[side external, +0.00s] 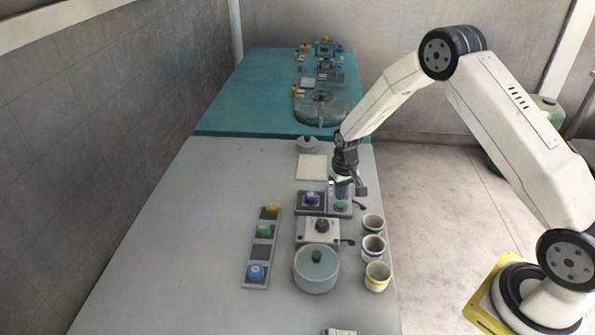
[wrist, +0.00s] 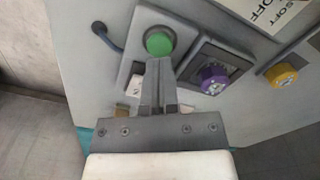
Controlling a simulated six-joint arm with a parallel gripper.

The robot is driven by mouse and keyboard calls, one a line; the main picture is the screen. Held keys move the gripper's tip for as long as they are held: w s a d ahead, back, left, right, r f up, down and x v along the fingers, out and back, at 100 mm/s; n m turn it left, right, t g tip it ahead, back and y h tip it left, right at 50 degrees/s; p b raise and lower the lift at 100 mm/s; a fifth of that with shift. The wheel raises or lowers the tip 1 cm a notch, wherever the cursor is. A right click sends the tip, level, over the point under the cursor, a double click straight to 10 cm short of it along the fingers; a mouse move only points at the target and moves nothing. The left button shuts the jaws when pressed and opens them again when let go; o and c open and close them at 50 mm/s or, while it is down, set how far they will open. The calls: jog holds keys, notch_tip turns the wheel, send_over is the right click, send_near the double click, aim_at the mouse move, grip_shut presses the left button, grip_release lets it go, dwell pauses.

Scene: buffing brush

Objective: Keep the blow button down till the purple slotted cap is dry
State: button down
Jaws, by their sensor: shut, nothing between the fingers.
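The purple slotted cap (side external: 311,199) sits on a dark square pad beside the button box. It also shows in the wrist view (wrist: 213,79), right of my fingers. The green button (side external: 341,206) is on a small grey box and is also seen in the wrist view (wrist: 159,42). My gripper (wrist: 159,64) is shut and empty. Its fingertips appear at the near edge of the green button; whether they touch or press it I cannot tell. In the side view my gripper (side external: 344,184) is just behind the button. I cannot tell if the cap is wet or dry.
A grey rack (side external: 261,250) on the left holds yellow, green and blue caps. Several cups (side external: 373,247) line the right edge. A lidded round pot (side external: 316,270) and a box with a dark knob (side external: 320,228) stand in front. The left side of the table is clear.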

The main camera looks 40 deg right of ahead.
aim_at(341, 204)
jog(key=shift+f, duration=1.35)
dwell(4.4)
jog(key=shift+r, duration=3.55)
